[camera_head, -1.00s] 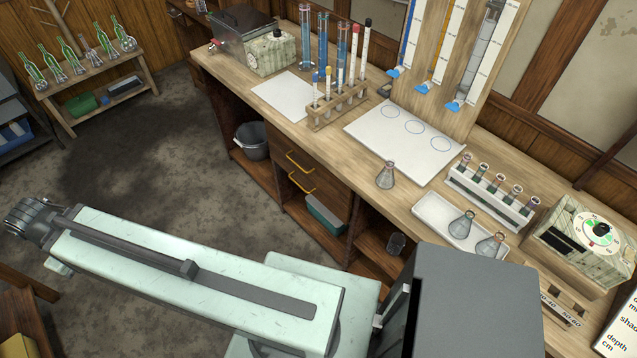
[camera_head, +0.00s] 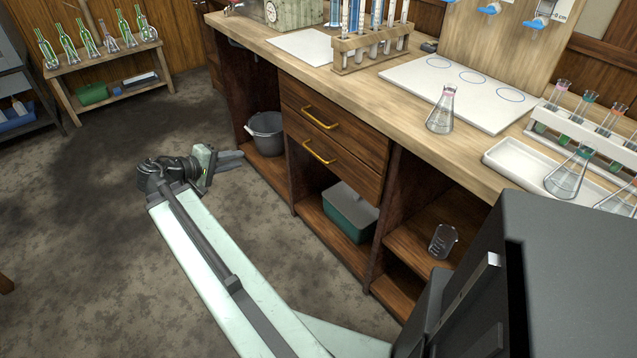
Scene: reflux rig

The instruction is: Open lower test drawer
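The lower drawer (camera_head: 345,174) is a brown wooden front under the bench top, below a matching upper drawer (camera_head: 350,138). Both look shut, flush with the bench front. The lower drawer's brass bar handle (camera_head: 319,152) is in plain view, below the upper drawer's handle (camera_head: 320,118). My gripper (camera_head: 238,160) is left of the drawers, out in front of the bench and apart from both handles. Its grey fingers point right, towards the bench. The gap between them is too small to judge, and nothing shows held in them.
Below the drawers, a green-grey bin (camera_head: 350,212) sits on an open shelf. Glassware stands on the bench top (camera_head: 300,65). The floor left of my arm is clear.

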